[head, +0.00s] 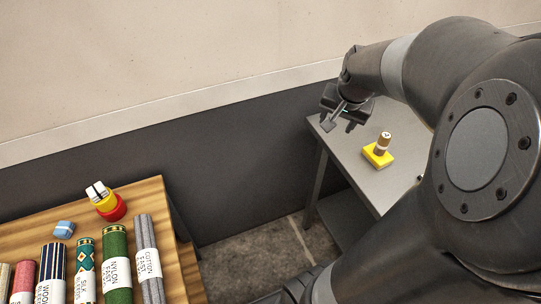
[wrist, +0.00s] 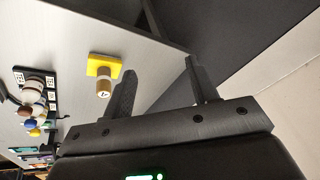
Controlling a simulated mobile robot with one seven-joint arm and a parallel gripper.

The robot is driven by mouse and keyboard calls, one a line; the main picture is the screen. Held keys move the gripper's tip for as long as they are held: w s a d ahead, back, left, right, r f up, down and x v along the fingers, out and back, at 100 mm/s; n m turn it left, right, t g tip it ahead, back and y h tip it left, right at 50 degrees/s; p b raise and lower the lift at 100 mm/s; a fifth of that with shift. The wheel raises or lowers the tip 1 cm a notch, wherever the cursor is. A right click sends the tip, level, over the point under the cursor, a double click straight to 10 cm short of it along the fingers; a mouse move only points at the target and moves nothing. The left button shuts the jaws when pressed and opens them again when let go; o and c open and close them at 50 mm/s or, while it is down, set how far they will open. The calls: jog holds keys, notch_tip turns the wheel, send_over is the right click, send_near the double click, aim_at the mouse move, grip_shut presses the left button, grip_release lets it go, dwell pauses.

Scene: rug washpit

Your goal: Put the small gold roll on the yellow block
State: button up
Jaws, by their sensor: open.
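The small gold roll (head: 383,139) stands upright on the yellow block (head: 377,158), which lies on the grey table. In the wrist view the roll (wrist: 103,88) is also on the yellow block (wrist: 104,64), with a pale band around its middle. My gripper (head: 341,121) is open and empty, above the back left edge of the grey table and to the left of the roll. In the wrist view my open gripper (wrist: 159,66) has both fingers apart from the roll and block.
The grey table (head: 400,185) has free surface around the block. In the wrist view a dark tray (wrist: 19,75) and several small coloured items lie farther along it. A wooden table (head: 160,195) at left carries several labelled rug rolls (head: 115,262). A wall stands behind.

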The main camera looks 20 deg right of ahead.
jog(key=s+a+r+n, duration=0.2)
jog(key=s+a+n, duration=0.1)
jog(key=a, duration=0.4)
jog(key=s+a+r+n+t+y, duration=0.1)
jog(key=s+a+r+n, duration=0.1)
jog(key=a, duration=0.6)
jog(key=s+a+r+n, duration=0.2)
jog(key=s+a+n, duration=0.2)
jog(key=a, duration=0.3)
jog(key=shift+s+a+t, duration=0.3)
jog(key=shift+s+a, duration=0.1)
